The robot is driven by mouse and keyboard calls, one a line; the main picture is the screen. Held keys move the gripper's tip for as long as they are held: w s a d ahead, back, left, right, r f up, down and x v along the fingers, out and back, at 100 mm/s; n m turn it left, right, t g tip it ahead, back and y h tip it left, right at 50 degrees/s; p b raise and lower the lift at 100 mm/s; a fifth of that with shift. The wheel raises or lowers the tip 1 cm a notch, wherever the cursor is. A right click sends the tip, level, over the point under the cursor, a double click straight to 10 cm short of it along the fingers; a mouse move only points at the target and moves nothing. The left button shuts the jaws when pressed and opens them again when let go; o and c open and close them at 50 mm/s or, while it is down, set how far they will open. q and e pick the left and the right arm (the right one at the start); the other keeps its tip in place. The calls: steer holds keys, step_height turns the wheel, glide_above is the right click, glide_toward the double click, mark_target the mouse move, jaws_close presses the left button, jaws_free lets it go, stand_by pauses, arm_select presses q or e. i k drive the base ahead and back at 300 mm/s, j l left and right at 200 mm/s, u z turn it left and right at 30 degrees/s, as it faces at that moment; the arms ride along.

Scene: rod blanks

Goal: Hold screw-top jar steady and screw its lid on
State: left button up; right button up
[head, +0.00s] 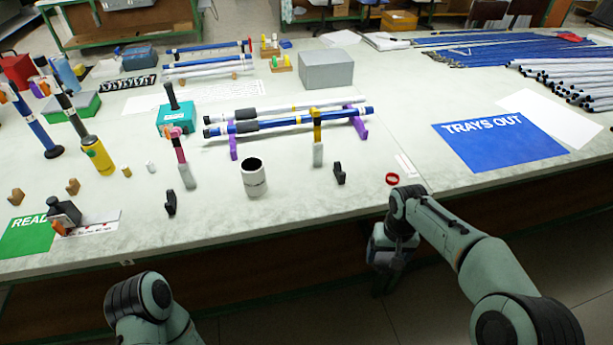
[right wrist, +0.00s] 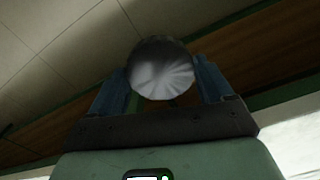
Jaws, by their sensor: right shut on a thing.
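The jar (head: 255,180) looks like a white cylinder with a dark open top, upright near the front of the table in the head view. No gripper touches it. My right gripper (head: 384,268) hangs low in front of the table edge, to the right of the jar. In the right wrist view its fingers are shut on a round thing with a dark rim and a pale shiny face, which looks like the lid (right wrist: 163,80). The lid cannot be made out in the head view. My left arm shows at lower left, but its gripper is out of view.
A red ring (head: 392,179) lies near the table's front edge. Black clips (head: 339,174) and a pink-handled tool (head: 182,160) stand near the jar. Blue and white rods (head: 290,122) rest on purple supports behind it. A blue sheet (head: 500,138) lies at right.

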mark_target(254, 177)
steer(key=z, duration=0.6)
steer(key=k+j, duration=0.1)
steer(key=j, duration=0.25)
steer(key=k+j, duration=0.1)
steer(key=j, duration=0.3)
steer(key=k+j, duration=0.1)
steer(key=j, duration=0.25)
steer(key=k+j, duration=0.1)
steer(key=j, duration=0.65)
steer(key=k, duration=0.05)
